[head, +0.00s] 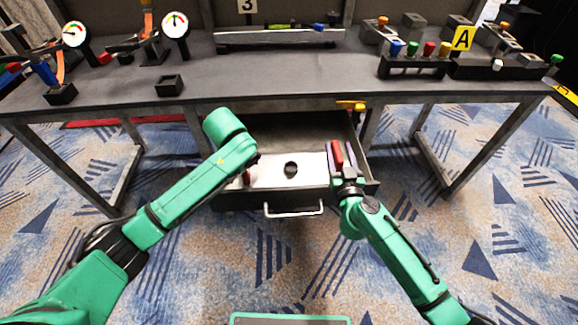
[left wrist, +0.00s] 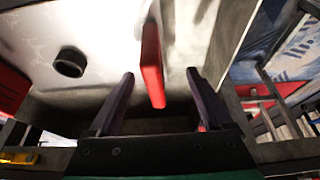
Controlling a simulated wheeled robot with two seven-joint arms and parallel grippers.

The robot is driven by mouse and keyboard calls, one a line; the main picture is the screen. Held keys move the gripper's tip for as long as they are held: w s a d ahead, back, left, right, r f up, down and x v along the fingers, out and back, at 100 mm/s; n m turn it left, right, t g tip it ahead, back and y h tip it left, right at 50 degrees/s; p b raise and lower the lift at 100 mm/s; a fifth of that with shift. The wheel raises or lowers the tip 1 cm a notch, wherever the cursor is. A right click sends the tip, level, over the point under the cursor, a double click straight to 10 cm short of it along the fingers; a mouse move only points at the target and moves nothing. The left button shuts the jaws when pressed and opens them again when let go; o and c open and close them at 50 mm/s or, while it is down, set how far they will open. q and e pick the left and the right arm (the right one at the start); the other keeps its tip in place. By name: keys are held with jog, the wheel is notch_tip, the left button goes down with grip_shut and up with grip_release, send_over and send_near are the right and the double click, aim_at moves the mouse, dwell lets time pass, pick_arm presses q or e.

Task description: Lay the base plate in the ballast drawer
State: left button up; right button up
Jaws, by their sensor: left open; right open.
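The white base plate (head: 272,172), with a black round piece at its middle, lies within the open ballast drawer (head: 238,201) under the table. Its black piece also shows in the left wrist view (left wrist: 70,62). In that view my left gripper (left wrist: 160,76) is open, its fingers apart on either side of a red upright grip (left wrist: 151,62). In the head view my left arm hides most of that gripper. My right gripper (head: 341,158) is open at the plate's right end, with a red grip (head: 337,154) between its fingers. Whether the plate rests flat on the drawer floor is unclear.
The drawer's pale handle (head: 294,210) faces me. A yellow lever (head: 350,105) sits at the table edge above the drawer's back right. The tabletop (head: 290,75) carries gauges, small blocks and a sign marked A (head: 462,38). Open carpet lies in front.

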aim_at(338, 166)
pick_arm(q)
jog(key=v, duration=0.5)
jog(key=shift+s, duration=0.2)
pick_arm(e)
jog(key=f, duration=0.1)
jog(key=s+f, duration=0.1)
jog(key=f, duration=0.1)
jog(key=shift+a+f, duration=0.1)
jog(key=shift+f, duration=0.05)
pick_arm(q)
jog(key=shift+w+f, duration=0.3)
jog(key=shift+w, duration=0.1)
pick_arm(e)
jog(key=s, duration=0.2)
jog(key=s+r, duration=0.1)
jog(key=s, duration=0.3)
jog(key=shift+s+d+r, duration=0.3)
jog(key=shift+d+r, duration=0.05)
jog(key=shift+d, duration=0.05)
pick_arm(q)
jog(key=shift+r, duration=0.1)
pick_arm(e)
jog(key=shift+s+d+r, duration=0.1)
jog(key=shift+s+r, duration=0.15)
jog(key=shift+r, duration=0.2)
jog(key=shift+r, duration=0.1)
pick_arm(q)
jog(key=shift+s, duration=0.1)
